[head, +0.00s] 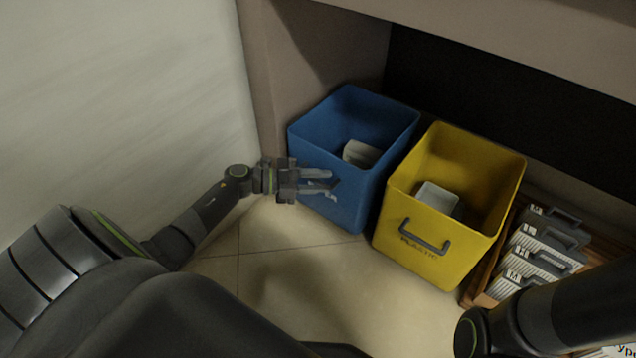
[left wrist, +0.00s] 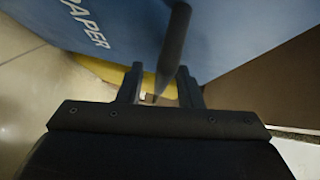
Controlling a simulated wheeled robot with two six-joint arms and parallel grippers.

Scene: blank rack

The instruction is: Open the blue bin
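The blue bin (head: 350,212) stands on the floor at the left end of the space under the shelf, with a pale object (head: 361,153) inside. My left gripper (head: 326,180) is at the bin's front face, its two fingers apart. In the left wrist view the bin's blue front (left wrist: 240,38) fills the top and bears the word PAPER. The dark handle bar (left wrist: 175,45) of the bin reaches down between the fingertips there. I cannot tell whether either finger touches it. The head view shows the handle partly hidden by the fingers. My right gripper is out of view.
A yellow bin (head: 425,262) marked PLASTIC, with a dark handle (head: 424,237), stands close on the right. Beyond it is a wooden crate of dark-handled cases (head: 535,252). A pale wall (head: 110,90) is on the left. Tiled floor (head: 300,275) in front is clear.

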